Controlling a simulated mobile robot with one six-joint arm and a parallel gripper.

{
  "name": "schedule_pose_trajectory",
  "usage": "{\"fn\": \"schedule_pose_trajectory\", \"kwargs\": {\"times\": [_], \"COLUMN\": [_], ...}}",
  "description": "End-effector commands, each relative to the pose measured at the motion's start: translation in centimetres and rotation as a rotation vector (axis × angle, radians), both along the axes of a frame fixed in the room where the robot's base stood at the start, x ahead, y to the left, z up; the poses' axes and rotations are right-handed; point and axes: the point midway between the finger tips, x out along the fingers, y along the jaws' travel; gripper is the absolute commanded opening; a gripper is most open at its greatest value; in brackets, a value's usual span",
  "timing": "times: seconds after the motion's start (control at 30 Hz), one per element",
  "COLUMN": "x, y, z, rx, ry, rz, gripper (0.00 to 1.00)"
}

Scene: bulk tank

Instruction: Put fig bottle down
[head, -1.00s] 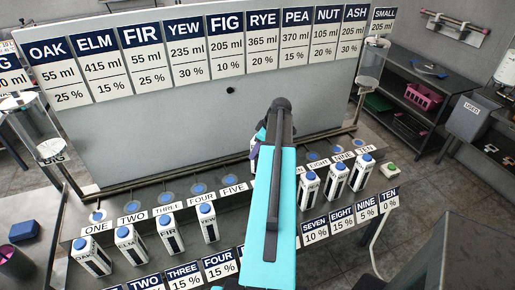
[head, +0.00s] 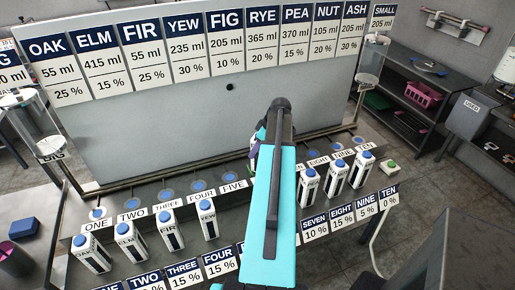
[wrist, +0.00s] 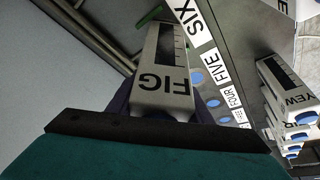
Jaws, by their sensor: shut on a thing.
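The fig bottle (wrist: 160,88) is white with a dark level strip and a FIG label, seen upside down in the wrist view. My gripper (wrist: 163,108) is shut on it, with dark fingers on both sides. The bottle is beside the row of station labels, close to the FIVE (wrist: 215,68) and SIX (wrist: 186,14) labels. Whether its base touches the bench cannot be told. In the head view my teal arm hides the bottle and most of the gripper.
Bottles OAK (head: 91,254), ELM (head: 131,243), FIR (head: 171,230) and YEW (head: 208,222) stand at left. Several more, including one bottle (head: 309,187), stand right of my arm. The FIVE label (head: 234,186) has no bottle before it. A sign board (head: 160,130) rises behind.

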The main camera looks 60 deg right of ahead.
Motion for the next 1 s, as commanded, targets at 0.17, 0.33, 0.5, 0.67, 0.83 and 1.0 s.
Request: {"fn": "schedule_pose_trajectory", "kwargs": {"times": [0.17,0.33,0.5,0.67,0.83,1.0], "x": [-0.3,-0.3,-0.2,-0.2,-0.2,-0.4], "y": [0.2,0.2,0.1,0.1,0.1,0.0], "z": [-1.0,-0.9,-0.7,-0.4,0.3,1.2], "rx": [0.007,0.007,0.005,0.004,0.004,0.003], "ry": [0.013,0.011,0.009,0.008,0.007,0.005], "rz": [0.002,0.001,0.000,0.000,0.000,-0.001], "gripper": [0.02,0.65,0.65,0.65,0.65,0.65]}}
